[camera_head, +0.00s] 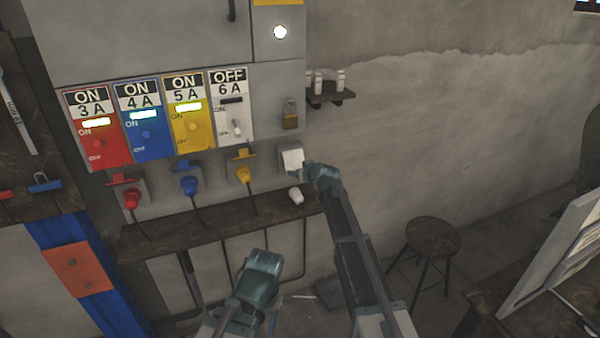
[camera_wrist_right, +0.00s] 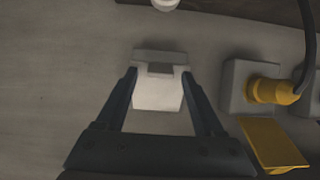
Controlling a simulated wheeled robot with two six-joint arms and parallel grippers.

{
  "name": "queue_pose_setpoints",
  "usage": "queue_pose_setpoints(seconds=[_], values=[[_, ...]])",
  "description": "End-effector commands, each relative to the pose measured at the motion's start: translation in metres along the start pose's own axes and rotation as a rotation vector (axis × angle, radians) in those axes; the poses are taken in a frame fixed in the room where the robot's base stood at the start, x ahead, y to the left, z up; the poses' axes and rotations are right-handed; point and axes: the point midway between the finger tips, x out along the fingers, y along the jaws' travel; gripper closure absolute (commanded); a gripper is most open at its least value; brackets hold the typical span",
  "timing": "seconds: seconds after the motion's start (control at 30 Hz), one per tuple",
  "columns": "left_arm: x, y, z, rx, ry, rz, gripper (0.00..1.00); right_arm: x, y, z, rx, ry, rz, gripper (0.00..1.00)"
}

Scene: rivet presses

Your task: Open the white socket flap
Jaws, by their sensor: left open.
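The white socket (camera_head: 291,158) sits on the wall panel at the right end of the row of sockets. Its white flap (camera_wrist_right: 157,93) appears to lie over the socket's face. My right gripper (camera_head: 312,170) is at the socket's right side in the head view. In the right wrist view its two fingers (camera_wrist_right: 160,82) are spread, one on each side of the flap; I cannot tell whether they touch it. My left gripper (camera_head: 263,264) is open and empty, low in front of the shelf and away from the socket.
A white plug (camera_head: 296,195) lies on the wooden shelf (camera_head: 225,222) below the socket. The yellow socket (camera_head: 243,174) is beside it, its yellow flap (camera_wrist_right: 272,146) standing out. A padlock (camera_head: 290,120) hangs above. A stool (camera_head: 433,238) stands to the right.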

Motion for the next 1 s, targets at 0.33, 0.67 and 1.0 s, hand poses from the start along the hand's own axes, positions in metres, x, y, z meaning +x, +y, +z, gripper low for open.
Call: queue_pose_setpoints(seconds=[0.33, 0.67, 1.0], values=[[-0.006, -0.001, 0.000, 0.000, 0.000, 0.000, 0.50, -0.012, 0.000, 0.000, -0.001, -0.002, 0.000, 0.30], [-0.035, -0.003, 0.002, 0.000, 0.000, 0.000, 0.50, -0.070, -0.001, -0.002, 0.000, -0.002, 0.000, 0.30], [-0.064, -0.006, 0.004, 0.000, 0.000, 0.000, 0.50, -0.134, -0.001, -0.001, 0.000, -0.001, 0.000, 0.30]])
